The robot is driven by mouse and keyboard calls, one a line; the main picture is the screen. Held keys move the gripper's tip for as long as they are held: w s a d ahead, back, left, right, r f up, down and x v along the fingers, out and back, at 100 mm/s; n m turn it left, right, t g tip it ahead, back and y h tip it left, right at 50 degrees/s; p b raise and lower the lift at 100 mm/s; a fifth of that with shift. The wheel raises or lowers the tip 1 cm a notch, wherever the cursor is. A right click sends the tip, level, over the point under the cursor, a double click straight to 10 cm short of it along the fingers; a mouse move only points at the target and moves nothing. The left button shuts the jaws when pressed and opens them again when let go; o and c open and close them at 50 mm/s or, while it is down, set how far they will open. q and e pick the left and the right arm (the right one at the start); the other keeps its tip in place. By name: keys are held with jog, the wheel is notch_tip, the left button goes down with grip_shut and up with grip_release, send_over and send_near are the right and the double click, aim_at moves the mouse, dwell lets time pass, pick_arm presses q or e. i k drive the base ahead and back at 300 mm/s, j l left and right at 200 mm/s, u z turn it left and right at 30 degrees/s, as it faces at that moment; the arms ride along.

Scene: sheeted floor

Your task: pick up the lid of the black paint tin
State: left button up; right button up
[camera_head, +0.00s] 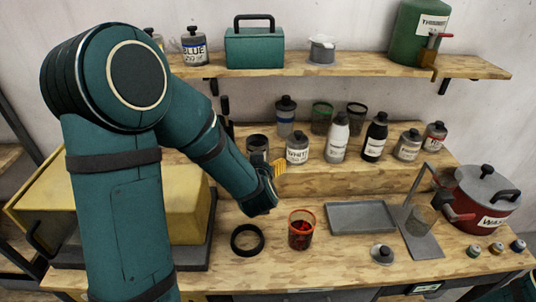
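A loose grey lid with a black knob (382,254) lies on the front of the bench, right of centre. A black bottle with a pale label (375,138) stands on the raised step behind; its label is too small to read surely. An open dark tin (257,144) stands on the same step, behind my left arm. I cannot tell which of these is the black paint tin. My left gripper (265,198) hangs over the bench, left of the red mesh cup and well left of the loose lid. Its fingers are hard to make out. My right gripper is not in view.
A red mesh cup (301,229), black ring (247,240), grey tray (361,217), metal stand (420,230) and red pot (487,198) occupy the bench. Several jars stand on the step, including a WHITE one (297,148). A shelf (365,70) crosses above. A yellow box (170,207) stands left.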

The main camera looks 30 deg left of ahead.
aim_at(383, 253)
jog(key=k+l, duration=0.8)
jog(key=k, duration=0.05)
